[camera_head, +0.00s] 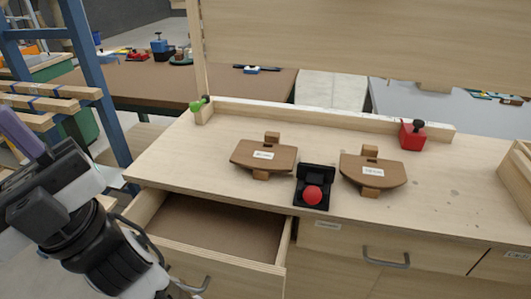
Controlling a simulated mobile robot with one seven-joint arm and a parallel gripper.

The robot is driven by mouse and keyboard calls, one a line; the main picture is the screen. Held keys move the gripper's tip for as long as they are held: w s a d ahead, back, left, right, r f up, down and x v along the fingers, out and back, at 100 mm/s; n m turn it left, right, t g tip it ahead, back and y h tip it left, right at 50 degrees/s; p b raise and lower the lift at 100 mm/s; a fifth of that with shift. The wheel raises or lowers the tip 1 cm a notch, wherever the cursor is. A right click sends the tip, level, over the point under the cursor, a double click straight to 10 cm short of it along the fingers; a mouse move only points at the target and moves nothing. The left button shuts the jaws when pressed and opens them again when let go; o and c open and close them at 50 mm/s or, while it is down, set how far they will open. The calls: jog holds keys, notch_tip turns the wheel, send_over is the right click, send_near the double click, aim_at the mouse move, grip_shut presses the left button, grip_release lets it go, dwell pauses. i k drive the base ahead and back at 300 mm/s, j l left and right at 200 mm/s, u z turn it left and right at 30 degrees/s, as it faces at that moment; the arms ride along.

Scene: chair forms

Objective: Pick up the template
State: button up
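Two brown wooden forms lie on the workbench top, each with a white label and small blocks at its top and bottom edges. The left form (252,155) and the right form (382,174) look like templates; the label text is too small to read. Between their lower ends stands a small black open case with a red ball (312,195). My arm shows at the lower left, apart from both forms. A purple bar (20,132) shows at my arm's upper end; my gripper's fingertips are not clear there, and I cannot tell whether it is open or shut.
The workbench (210,140) has an open, empty-looking drawer (215,228) at the front left. A green clamp (199,104) and a red block (411,136) sit at the back rail. A wooden box (520,172) stands at the right edge. A blue frame (92,80) rises at the left.

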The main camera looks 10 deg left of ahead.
aim_at(251, 154)
jog(key=l+u, duration=0.25)
jog(key=l, duration=0.3)
jog(key=l+u, duration=0.2)
jog(key=l, duration=0.35)
jog(key=l+u, duration=0.25)
jog(key=l, duration=0.3)
jog(key=k+l+u, duration=0.25)
jog(key=l, duration=0.25)
jog(key=i+l+u, duration=0.1)
jog(key=i, duration=0.35)
jog(key=i+l, duration=0.3)
jog(key=i, duration=0.15)
jog(key=u, duration=0.05)
